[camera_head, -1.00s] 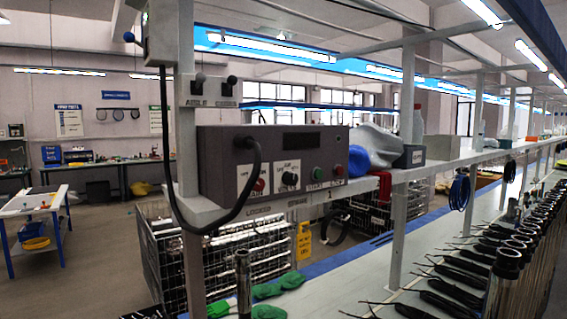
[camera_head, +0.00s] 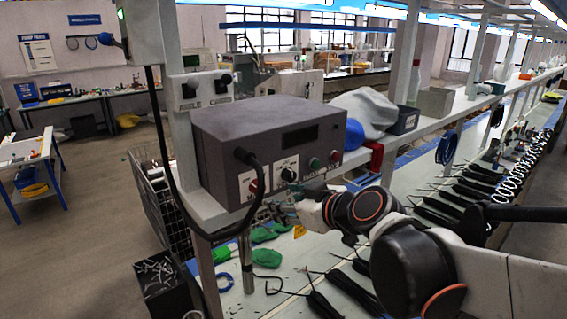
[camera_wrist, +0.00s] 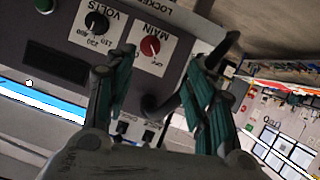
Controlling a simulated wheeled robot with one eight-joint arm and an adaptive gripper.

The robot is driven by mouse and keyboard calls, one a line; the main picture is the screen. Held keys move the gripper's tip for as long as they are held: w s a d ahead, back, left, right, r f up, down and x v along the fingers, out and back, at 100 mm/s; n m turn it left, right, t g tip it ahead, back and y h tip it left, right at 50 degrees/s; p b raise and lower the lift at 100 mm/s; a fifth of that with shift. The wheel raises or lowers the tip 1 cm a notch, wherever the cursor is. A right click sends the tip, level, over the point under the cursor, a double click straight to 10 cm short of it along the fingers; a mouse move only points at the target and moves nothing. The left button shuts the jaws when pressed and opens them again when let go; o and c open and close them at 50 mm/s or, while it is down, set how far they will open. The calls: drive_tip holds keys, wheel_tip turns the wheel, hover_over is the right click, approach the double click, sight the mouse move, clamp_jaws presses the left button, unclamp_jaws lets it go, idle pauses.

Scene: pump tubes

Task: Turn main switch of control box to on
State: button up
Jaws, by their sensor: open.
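The grey control box (camera_head: 268,140) sits on the shelf left of centre in the head view. Its front carries a red rotary switch (camera_head: 254,185), a black volts knob (camera_head: 288,172), and green and red buttons. In the wrist view the box appears upside down, with the red switch (camera_wrist: 150,46) on a white label and the black knob (camera_wrist: 97,22) left of it. My gripper (camera_wrist: 162,60) is open and empty, its teal fingers either side of the red switch in the picture, apparently not touching it. In the head view my gripper (camera_head: 292,192) is at the box's lower front, partly hidden by my arm.
A thick black cable (camera_head: 258,175) leaves the box front beside the red switch and loops down. It also shows near the right finger in the wrist view (camera_wrist: 188,98). A grey-white cloth (camera_head: 368,110) and blue item are right of the box. Black tools (camera_head: 440,200) line the bench below.

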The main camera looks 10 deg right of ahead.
sight(261, 189)
drive_tip(key=x, duration=0.4)
drive_tip(key=r+p+x, duration=0.1)
drive_tip(key=x, duration=0.4)
drive_tip(key=w+x, duration=0.1)
drive_tip(key=x, duration=0.3)
drive_tip(key=shift+w+d+r+p, duration=0.1)
drive_tip(key=shift+w+d+p, duration=0.1)
drive_tip(key=shift+w+p, duration=0.1)
drive_tip(key=shift+s, duration=0.1)
drive_tip(key=c, duration=1.1)
